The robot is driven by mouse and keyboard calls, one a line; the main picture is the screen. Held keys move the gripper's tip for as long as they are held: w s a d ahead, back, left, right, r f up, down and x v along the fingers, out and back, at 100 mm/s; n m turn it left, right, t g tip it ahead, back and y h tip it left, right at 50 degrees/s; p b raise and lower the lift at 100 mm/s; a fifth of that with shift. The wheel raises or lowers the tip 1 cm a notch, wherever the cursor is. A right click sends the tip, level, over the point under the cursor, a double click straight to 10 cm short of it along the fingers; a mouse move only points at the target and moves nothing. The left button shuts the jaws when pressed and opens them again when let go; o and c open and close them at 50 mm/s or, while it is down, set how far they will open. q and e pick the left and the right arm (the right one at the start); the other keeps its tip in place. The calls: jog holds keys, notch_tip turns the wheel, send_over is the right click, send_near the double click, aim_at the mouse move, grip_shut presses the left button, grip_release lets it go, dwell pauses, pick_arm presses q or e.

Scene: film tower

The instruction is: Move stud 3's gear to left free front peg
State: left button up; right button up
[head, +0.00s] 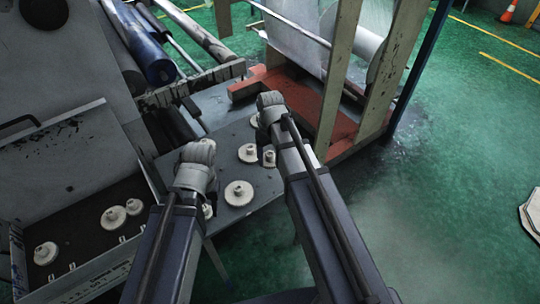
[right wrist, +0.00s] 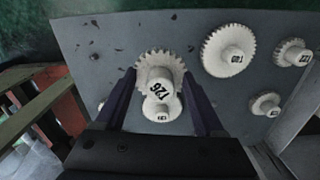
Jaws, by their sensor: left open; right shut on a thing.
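My right gripper (right wrist: 159,76) is shut on a white toothed gear (right wrist: 151,65) with a raised hub marked 126. A smaller pale gear (right wrist: 161,111) shows just below that hub, partly covered. In the head view my right wrist (head: 270,106) is over the grey table and hides most of the gripper. My left gripper (head: 197,150) is open, near the table's left side, its fingers mostly hidden by the wrist. A shallow dark tray (head: 88,240) at left holds gears, including one at its front left (head: 45,254). Small bare pegs (head: 122,240) stand along its front. Stud numbers cannot be read.
Several white gears stand on the grey table, such as one at its front (head: 239,193) and one farther back (head: 248,153). The wrist view shows a large gear marked 103 (right wrist: 229,51). A red-brown base with upright posts (head: 338,80) stands behind right.

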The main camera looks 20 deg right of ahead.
pick_arm(q)
jog(key=b, duration=0.6)
send_over(213, 228)
jog(key=shift+w+d+f, duration=0.1)
jog(key=shift+f, duration=1.7)
jog(key=shift+d+f, duration=0.1)
jog(key=shift+f, duration=1.65)
pick_arm(e)
jog(key=shift+f, duration=3.6)
pick_arm(q)
jog(key=shift+f+b, duration=1)
jog(key=shift+b, duration=0.15)
pick_arm(e)
jog(key=shift+f, duration=0.95)
pick_arm(q)
jog(key=shift+r, duration=0.1)
pick_arm(e)
jog(key=o, duration=1.4)
pick_arm(q)
jog(key=shift+r, duration=0.1)
pick_arm(e)
jog(key=shift+r, duration=0.15)
